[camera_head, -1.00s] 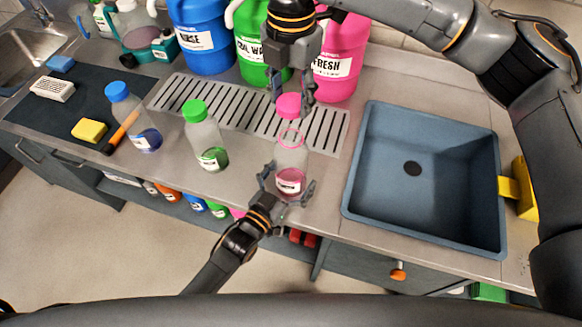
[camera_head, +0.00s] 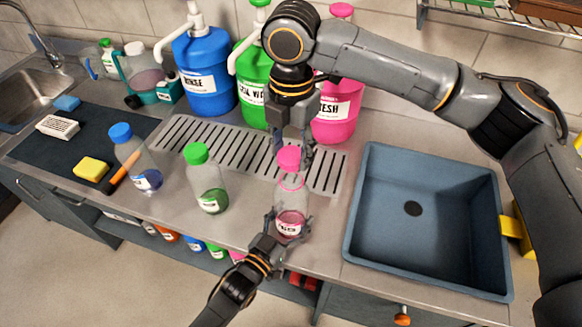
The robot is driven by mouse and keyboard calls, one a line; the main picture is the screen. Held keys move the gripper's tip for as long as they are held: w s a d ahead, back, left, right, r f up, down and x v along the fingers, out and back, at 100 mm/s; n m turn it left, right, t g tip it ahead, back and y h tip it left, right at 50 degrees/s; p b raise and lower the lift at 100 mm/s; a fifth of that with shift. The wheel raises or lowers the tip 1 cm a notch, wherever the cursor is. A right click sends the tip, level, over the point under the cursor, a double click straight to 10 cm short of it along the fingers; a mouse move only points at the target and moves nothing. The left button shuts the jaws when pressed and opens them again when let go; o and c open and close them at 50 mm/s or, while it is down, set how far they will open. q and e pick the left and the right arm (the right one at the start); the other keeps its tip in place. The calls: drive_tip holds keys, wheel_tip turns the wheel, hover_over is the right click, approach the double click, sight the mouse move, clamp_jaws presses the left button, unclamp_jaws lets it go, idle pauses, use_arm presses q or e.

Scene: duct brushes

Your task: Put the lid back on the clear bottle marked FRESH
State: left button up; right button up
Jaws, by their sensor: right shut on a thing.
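The clear bottle marked FRESH (camera_head: 290,202) stands upright near the counter's front edge, with pink liquid low inside and a pink ring at its neck. Its label is partly covered. My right gripper (camera_head: 291,148) is shut on the pink lid (camera_head: 289,159) and holds it above the bottle's mouth. Whether the lid touches the neck is unclear. My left gripper (camera_head: 289,220) has its fingers on both sides of the bottle's lower part, coming from the front. I cannot tell whether they press on it.
A green-capped bottle (camera_head: 206,180) and a blue-capped bottle (camera_head: 137,158) stand to the left. Behind are a slotted drain grate (camera_head: 190,135) and large blue (camera_head: 207,75), green and pink jugs (camera_head: 338,112). A blue-grey basin (camera_head: 425,220) lies right. A yellow sponge (camera_head: 91,169) lies left.

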drive_tip(key=shift+w+f, duration=0.1)
drive_tip(key=shift+f, duration=1.25)
drive_tip(key=shift+f, duration=0.1)
drive_tip(key=shift+f, duration=0.75)
drive_tip(key=shift+f, duration=0.6)
